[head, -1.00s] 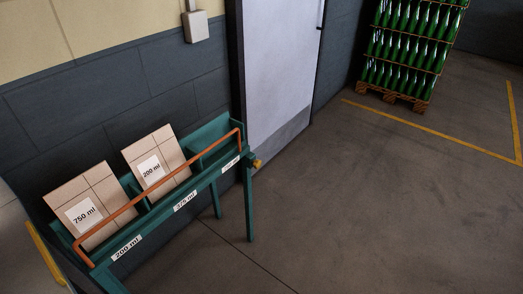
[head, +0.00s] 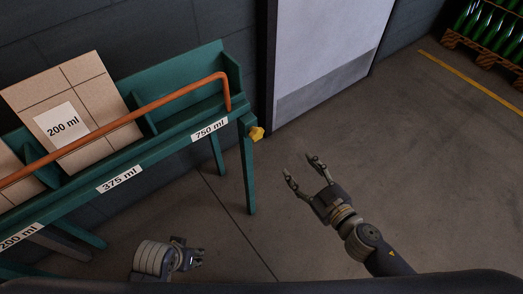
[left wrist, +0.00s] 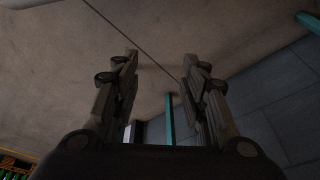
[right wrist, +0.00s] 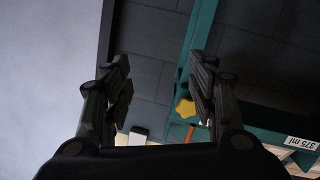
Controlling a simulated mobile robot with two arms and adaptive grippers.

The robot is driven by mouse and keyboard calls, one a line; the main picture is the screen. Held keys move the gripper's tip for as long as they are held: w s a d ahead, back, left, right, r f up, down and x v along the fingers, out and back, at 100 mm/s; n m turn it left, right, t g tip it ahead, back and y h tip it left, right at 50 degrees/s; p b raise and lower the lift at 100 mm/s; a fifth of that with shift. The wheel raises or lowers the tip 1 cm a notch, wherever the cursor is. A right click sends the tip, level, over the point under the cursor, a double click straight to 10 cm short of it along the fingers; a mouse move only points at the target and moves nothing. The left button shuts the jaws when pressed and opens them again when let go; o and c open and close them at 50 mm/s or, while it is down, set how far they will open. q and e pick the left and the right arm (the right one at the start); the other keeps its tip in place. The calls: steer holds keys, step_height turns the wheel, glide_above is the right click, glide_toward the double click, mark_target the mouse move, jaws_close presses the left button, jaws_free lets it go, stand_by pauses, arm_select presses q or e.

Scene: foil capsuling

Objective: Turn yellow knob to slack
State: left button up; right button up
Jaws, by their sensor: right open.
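The yellow knob (head: 256,133) is a small lobed handle on the right end of the green rack, beside the top of its front leg. It also shows in the right wrist view (right wrist: 185,108), between the fingers in the picture and close to the right one. My right gripper (head: 302,166) is open and empty, to the right of the knob and apart from it. My left gripper (head: 194,252) is low in front of the rack. In the left wrist view its fingers (left wrist: 161,62) stand apart with nothing between them.
The green rack (head: 165,153) has an orange rail (head: 130,117) and labels 200, 375 and 750 ml. A carton (head: 88,85) labelled 200 ml leans in it. A pale door (head: 325,45) is behind. Crated green bottles (head: 490,30) stand far right. The floor between is clear.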

mark_target(259, 136)
arm_select(q)
step_height(259, 136, up, 4)
steer(key=b, duration=0.2)
arm_select(e)
steer(key=s+a+r+n+y, duration=0.2)
steer(key=s+a+r+y, duration=0.1)
steer(key=a+r, duration=0.3)
steer(key=shift+t, duration=0.3)
steer(key=p+x, duration=0.1)
steer(key=x, duration=0.2)
steer(key=r+x, duration=0.1)
steer(key=x, duration=0.1)
steer(key=p+x, duration=0.1)
steer(key=x, duration=0.2)
steer(key=shift+w+d+r+p, duration=0.2)
steer(key=shift+w+r+p, duration=0.1)
steer(key=shift+w, duration=0.3)
arm_select(q)
step_height(259, 136, down, 9)
steer(key=shift+s, duration=0.2)
arm_select(e)
steer(key=shift+w+a+f, duration=0.15)
steer(key=shift+w+a, duration=0.3)
steer(key=shift+w, duration=0.1)
steer(key=c, duration=1.1)
